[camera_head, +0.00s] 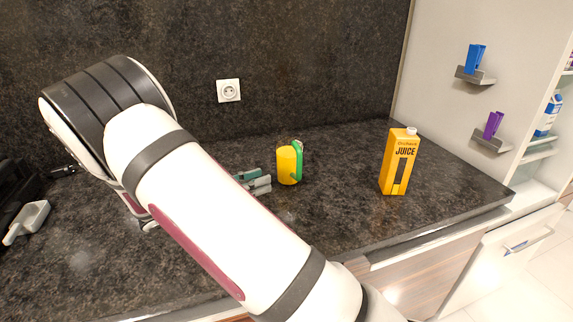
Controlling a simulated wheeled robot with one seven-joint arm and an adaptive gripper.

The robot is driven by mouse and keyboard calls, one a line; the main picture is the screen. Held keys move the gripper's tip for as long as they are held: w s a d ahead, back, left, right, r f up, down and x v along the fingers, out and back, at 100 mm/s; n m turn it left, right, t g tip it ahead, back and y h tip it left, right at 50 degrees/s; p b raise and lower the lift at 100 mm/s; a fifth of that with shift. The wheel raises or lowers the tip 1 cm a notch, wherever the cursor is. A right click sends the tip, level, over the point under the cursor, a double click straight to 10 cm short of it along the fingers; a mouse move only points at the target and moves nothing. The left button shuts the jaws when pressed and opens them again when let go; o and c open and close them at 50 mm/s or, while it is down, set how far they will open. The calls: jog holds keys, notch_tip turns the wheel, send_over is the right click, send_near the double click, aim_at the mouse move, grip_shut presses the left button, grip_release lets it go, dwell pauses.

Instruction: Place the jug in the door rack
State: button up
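A yellow jug (287,166) with a green handle on its right side stands upright on the dark counter (345,150), near the middle of the head view. My gripper (264,181) is just left of the jug, with its grey-green fingers pointing towards it. The two fingers look apart with nothing between them, and a small gap seems to separate them from the jug. My arm hides the rest of the gripper. At the right edge are white rack shelves (540,152); whether these are the door rack is unclear, as the picture cuts them off.
An orange juice carton (398,163) stands on the counter right of the jug. A blue-and-white container (548,115) stands on a rack shelf. A white scoop (27,221) lies at the left.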

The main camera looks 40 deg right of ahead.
aim_at(299, 177)
jog(key=d, duration=0.4)
jog(key=s+d+p, duration=0.1)
jog(key=d, duration=0.7)
jog(key=shift+s+d, duration=0.15)
jog(key=shift+d, duration=0.2)
grip_shut()
